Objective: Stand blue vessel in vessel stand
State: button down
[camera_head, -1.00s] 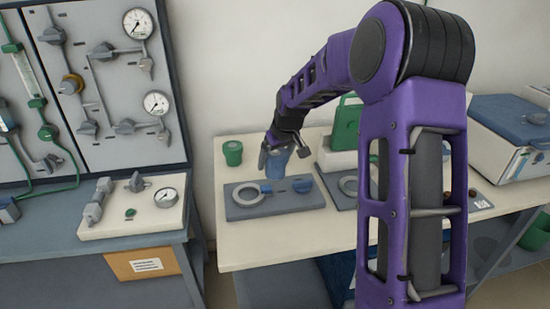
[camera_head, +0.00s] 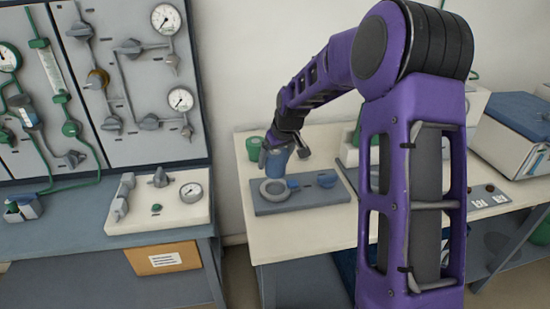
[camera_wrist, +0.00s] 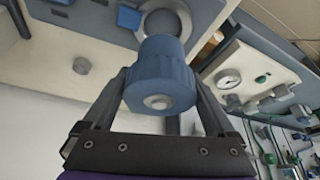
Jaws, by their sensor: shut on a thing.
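The blue vessel (camera_head: 278,162) is held in my gripper (camera_head: 277,150), above the far side of the vessel stand. In the wrist view the vessel (camera_wrist: 160,76) is seen end-on between the two fingers of my gripper (camera_wrist: 160,95). The vessel stand is a grey-blue plate (camera_head: 303,200) on the white table, with a pale ring (camera_head: 273,191) at its left. The ring (camera_wrist: 184,22) shows partly behind the vessel in the wrist view. The vessel looks apart from the ring, but the exact gap cannot be told.
A green cup (camera_head: 254,148) is just behind my gripper. The white gauge panel (camera_head: 172,214) is on the separate bench to the left. A blue-lidded box (camera_head: 520,125) stands far right.

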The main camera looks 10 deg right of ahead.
aim_at(275, 176)
jog(key=shift+w+f+b, duration=0.1)
jog(key=shift+f+b, duration=1.7)
jog(key=shift+f, duration=0.8)
jog(key=shift+f+b, duration=0.4)
jog(key=shift+f, duration=0.2)
dwell(0.4)
